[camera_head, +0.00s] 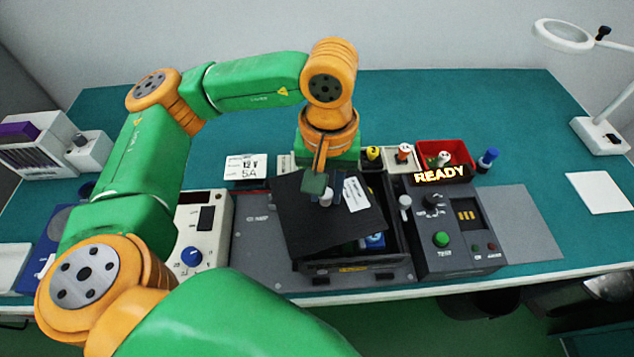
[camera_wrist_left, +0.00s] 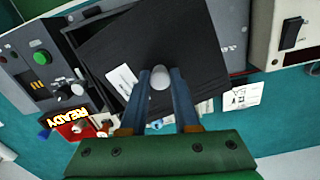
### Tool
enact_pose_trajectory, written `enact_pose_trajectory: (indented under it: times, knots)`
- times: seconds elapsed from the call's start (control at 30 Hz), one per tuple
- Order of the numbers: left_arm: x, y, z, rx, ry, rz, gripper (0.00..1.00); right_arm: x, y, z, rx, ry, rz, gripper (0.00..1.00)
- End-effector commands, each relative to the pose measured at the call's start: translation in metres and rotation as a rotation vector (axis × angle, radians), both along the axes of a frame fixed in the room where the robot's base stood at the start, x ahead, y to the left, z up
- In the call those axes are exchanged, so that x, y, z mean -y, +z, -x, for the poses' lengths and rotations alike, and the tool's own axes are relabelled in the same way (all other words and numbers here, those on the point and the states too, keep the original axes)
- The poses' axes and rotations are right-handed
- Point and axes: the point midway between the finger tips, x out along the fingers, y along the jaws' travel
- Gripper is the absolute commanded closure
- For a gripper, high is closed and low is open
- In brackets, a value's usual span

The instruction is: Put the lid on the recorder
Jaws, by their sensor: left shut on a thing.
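My left gripper (camera_head: 322,190) is shut on the pale round knob (camera_head: 326,197) of the black square lid (camera_head: 310,228). In the left wrist view the gripper's two fingers (camera_wrist_left: 160,82) close on the knob from both sides, and the lid (camera_wrist_left: 190,40) spreads out beyond them. The lid is turned and shifted to the left relative to the dark recorder box (camera_head: 352,266). It covers most of the box's top, and part of the inside, with a blue part (camera_head: 375,240), shows at the right. I cannot tell whether the lid touches the rim. My right gripper is not in view.
A control box with a lit READY sign (camera_head: 440,175) stands close right of the recorder. A cream power supply (camera_head: 203,230) stands at left. Small bins, including a red one (camera_head: 460,150), line the back. The teal table (camera_head: 480,95) is clear behind them.

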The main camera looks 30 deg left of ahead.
Motion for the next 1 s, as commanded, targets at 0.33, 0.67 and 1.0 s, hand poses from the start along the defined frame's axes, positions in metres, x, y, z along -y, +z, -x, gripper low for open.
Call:
enact_pose_trajectory:
  times: [0.33, 0.67, 1.0]
  knots:
    - [0.024, 0.005, -0.018, -0.004, 0.743, -0.004, 1.00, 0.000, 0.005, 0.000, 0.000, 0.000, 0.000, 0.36]
    - [0.040, 0.006, -0.031, 0.004, 1.335, -0.013, 1.00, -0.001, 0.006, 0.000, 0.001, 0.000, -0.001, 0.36]
    - [0.040, -0.026, -0.031, 0.005, 1.345, -0.012, 1.00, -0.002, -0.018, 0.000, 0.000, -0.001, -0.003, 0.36]
